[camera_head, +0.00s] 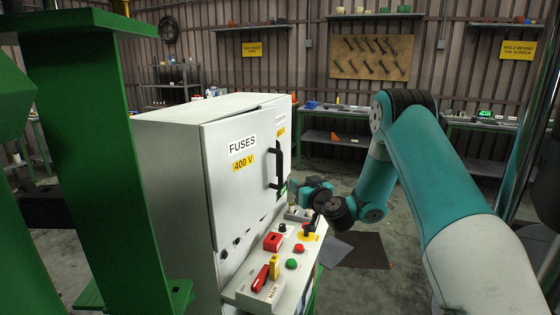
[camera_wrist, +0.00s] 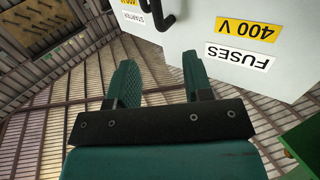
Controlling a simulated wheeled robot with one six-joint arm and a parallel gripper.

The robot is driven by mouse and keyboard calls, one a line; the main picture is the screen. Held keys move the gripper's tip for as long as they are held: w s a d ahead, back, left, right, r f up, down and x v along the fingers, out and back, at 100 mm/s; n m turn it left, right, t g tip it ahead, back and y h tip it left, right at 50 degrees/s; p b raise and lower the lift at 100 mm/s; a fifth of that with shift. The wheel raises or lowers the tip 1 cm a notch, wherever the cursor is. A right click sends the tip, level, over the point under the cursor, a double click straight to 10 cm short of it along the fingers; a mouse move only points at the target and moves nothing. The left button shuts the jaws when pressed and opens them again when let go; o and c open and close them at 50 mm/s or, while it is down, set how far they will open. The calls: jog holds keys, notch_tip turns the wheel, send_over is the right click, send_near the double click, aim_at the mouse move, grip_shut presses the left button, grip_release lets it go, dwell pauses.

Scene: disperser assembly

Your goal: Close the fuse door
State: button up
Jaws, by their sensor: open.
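The fuse door (camera_head: 225,185) is a pale panel on the front of a white cabinet, with a "FUSES" label, a yellow "400 V" label and a black handle (camera_head: 279,165) near its right edge. A step shows between its right edge and the panel beside it; I cannot tell how far it stands out. My gripper (camera_head: 296,190) is right of the door, near the handle's lower end. In the wrist view my gripper (camera_wrist: 160,80) is open with nothing between its fingers. The door (camera_wrist: 240,70) appears upside down there, behind the right finger; contact is unclear.
A control ledge below the door carries a red switch (camera_head: 272,242), a green button (camera_head: 292,264) and a red lever (camera_head: 260,278). A green post (camera_head: 90,150) stands close at left. Shelves and a tool board (camera_head: 371,57) are at the back wall.

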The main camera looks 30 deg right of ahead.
aim_at(281, 165)
jog(key=w+p, duration=0.3)
jog(key=w, duration=0.2)
jog(key=w+d+p, duration=0.1)
jog(key=w+p, duration=0.2)
jog(key=w, duration=0.2)
jog(key=w+d+p, duration=0.1)
jog(key=w+p, duration=0.2)
jog(key=w, duration=0.2)
jog(key=shift+w, duration=0.25)
jog(key=shift+w+d+f+p, duration=0.1)
jog(key=shift+w+p, duration=0.1)
jog(key=shift+w, duration=0.25)
jog(key=shift+w+d+p, duration=0.1)
jog(key=shift+w+p, duration=0.05)
jog(key=shift+w, duration=0.25)
grip_shut()
jog(key=shift+f, duration=0.1)
